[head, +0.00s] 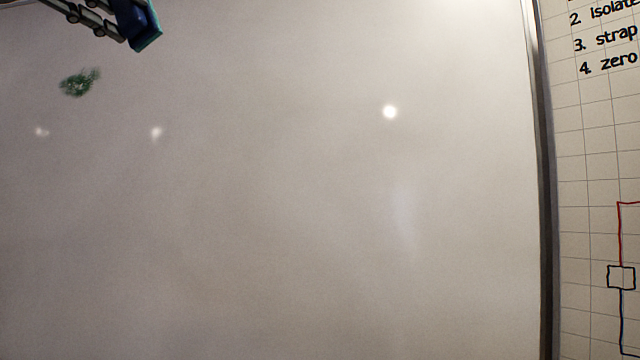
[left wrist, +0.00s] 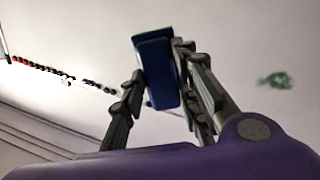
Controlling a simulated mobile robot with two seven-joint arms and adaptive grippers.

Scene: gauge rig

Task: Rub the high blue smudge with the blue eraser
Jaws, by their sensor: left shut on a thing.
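The blue eraser (head: 137,22), a block with a teal face, is at the top left of the head view. My left gripper (head: 112,18) is shut on it, and its fingers are partly cut off by the top edge. In the left wrist view the eraser (left wrist: 155,72) sits between the two fingers (left wrist: 160,68). Whether it touches the whiteboard (head: 280,220) I cannot tell. No blue smudge shows clearly in either view; the eraser may hide part of the board. My right gripper is not in view.
A green smudge (head: 80,83) lies below and left of the eraser; it also shows in the left wrist view (left wrist: 277,80). A row of small dark, red and blue items (left wrist: 70,75) shows there too. A gridded sheet (head: 590,150) stands right of the board's dark frame (head: 545,200).

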